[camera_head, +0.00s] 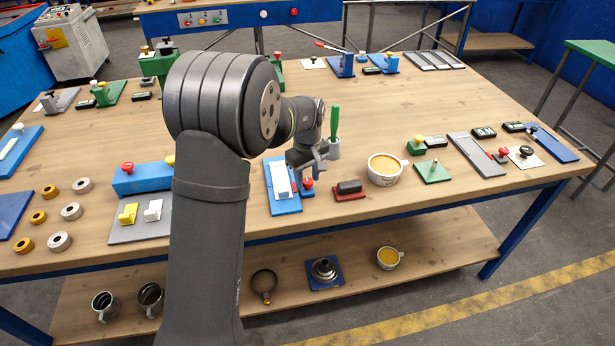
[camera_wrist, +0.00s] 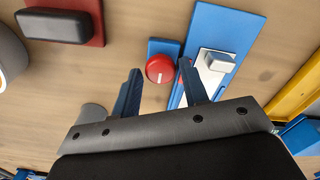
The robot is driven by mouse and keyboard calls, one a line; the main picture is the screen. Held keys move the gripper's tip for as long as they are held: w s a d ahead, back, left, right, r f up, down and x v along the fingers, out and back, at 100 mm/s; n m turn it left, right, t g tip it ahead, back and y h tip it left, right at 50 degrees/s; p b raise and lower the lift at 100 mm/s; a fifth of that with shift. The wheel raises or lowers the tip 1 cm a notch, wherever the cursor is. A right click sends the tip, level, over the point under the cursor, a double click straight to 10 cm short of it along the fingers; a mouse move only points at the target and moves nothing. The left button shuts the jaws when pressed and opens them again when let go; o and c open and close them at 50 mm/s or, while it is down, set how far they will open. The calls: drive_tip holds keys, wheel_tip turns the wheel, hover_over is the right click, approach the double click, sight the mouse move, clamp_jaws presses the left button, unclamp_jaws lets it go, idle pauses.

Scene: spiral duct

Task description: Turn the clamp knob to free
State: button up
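The likely clamp knob is a red round knob (camera_wrist: 160,69) with a white line on its face, on a small blue base (camera_wrist: 164,47). In the head view the red knob (camera_head: 308,182) sits just right of a blue plate (camera_head: 284,206). My gripper (camera_wrist: 159,68) is open, with its two blue fingers apart and nothing held. In the wrist view the knob appears between the fingertips, nearer the right one; I cannot tell the height gap. In the head view my gripper (camera_head: 298,172) is over the blue plate and knob, partly hiding them.
Right of the knob stands a red plate with a black block (camera_head: 349,188), then a cup (camera_head: 385,169). A green-handled tool (camera_head: 334,122) stands in a grey holder close behind my gripper. A white-and-grey slider (camera_wrist: 215,63) sits on the blue plate. Bare wood lies behind the cup.

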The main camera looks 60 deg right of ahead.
sight(307, 181)
drive_tip(key=shift+o, duration=0.8)
wheel_tip(307, 181, up, 17)
drive_tip(key=shift+r, duration=0.2)
drive_tip(key=shift+f, duration=0.15)
wheel_tip(307, 181, down, 17)
drive_tip(key=shift+f, duration=0.1)
idle(0.7)
